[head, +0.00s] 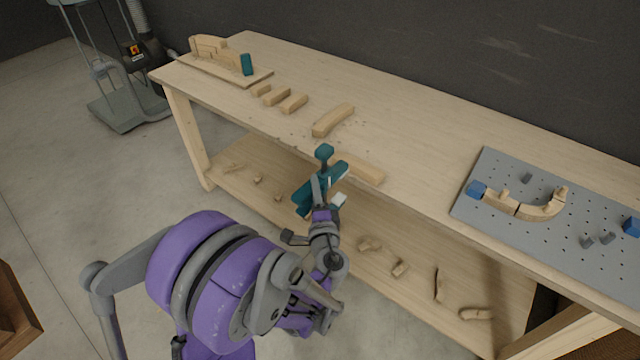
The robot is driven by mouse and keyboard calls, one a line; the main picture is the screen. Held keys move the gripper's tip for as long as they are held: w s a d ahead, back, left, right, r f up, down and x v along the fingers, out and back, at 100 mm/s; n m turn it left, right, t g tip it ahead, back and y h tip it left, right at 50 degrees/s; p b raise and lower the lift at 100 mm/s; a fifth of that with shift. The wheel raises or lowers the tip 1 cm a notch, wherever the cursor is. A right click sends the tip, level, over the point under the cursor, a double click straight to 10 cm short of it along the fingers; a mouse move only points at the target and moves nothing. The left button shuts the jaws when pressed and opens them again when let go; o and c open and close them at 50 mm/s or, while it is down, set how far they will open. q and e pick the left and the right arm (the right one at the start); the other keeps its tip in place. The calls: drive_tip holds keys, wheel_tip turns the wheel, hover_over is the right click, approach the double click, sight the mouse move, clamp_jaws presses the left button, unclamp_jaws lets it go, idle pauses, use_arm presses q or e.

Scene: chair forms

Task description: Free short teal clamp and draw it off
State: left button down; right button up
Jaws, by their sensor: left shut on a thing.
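My left gripper (320,196) is shut on a teal clamp (333,176) at the front edge of the workbench. The clamp is tilted, with a teal knob at its upper end, and my gripper hides part of it. It overlaps the near end of a pale wooden piece (360,169) in the picture; I cannot tell whether they touch. Another teal block (247,64) stands upright at the right end of a curved wooden form (211,47) on a board at the far left. My right gripper is not in view.
The workbench (420,150) holds several loose wooden pieces (333,120). A grey pegboard (550,238) at the right carries a curved wooden assembly (520,207) and blue blocks (476,189). The lower shelf (335,270) holds wooden scraps. A grey machine (120,100) stands at the back left.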

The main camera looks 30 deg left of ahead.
sight(308, 200)
use_arm(q)
drive_tip(key=shift+s+a, duration=0.15)
drive_tip(key=shift+s, duration=1.4)
drive_tip(key=shift+w, duration=0.1)
